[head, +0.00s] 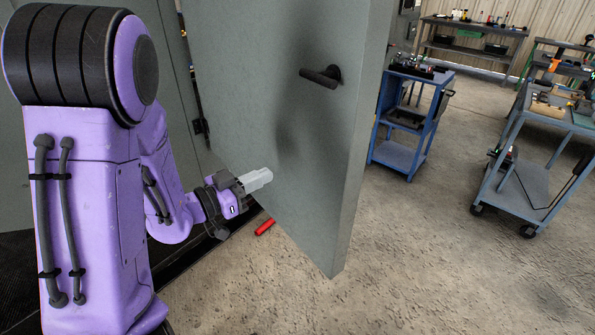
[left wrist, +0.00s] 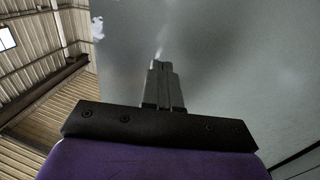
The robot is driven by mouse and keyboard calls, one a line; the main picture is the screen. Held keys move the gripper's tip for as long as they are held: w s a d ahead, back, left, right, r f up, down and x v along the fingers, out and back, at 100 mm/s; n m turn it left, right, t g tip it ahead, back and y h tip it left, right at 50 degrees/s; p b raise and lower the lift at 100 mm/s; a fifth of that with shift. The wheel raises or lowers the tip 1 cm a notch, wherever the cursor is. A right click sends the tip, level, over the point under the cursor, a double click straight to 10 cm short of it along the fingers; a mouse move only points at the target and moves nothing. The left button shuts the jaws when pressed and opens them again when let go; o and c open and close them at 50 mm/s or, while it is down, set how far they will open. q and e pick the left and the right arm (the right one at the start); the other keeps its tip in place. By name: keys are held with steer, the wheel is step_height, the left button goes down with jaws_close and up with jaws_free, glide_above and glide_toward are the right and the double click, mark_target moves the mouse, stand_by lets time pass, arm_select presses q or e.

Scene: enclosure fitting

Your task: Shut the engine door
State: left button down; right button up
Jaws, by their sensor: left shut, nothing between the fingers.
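The engine door (head: 285,130) is a grey panel standing open in the head view, with a dark lever handle (head: 322,77) near its free edge. My left gripper (head: 262,177) is shut and empty, its pale fingers pointing at the door's face, low and left of the handle. In the left wrist view the shut fingers (left wrist: 162,80) point at the grey door surface (left wrist: 220,60), which fills most of the picture. They look very close to it; I cannot tell whether they touch. My right gripper is in neither view.
A red cylinder (head: 265,227) lies on the floor by the door's lower edge. A blue cart (head: 405,120) stands behind the door's free edge. Another cart (head: 530,180) with tools and a workbench (head: 470,40) stand further right. The concrete floor (head: 430,270) at the front right is clear.

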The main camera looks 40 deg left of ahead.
mark_target(308, 155)
arm_select(q)
steer(key=p+x, duration=0.4)
steer(key=x, duration=0.6)
steer(key=shift+r, duration=0.15)
steer(key=shift+w+d, duration=0.2)
steer(key=shift+w, duration=0.1)
steer(key=shift+a, duration=0.1)
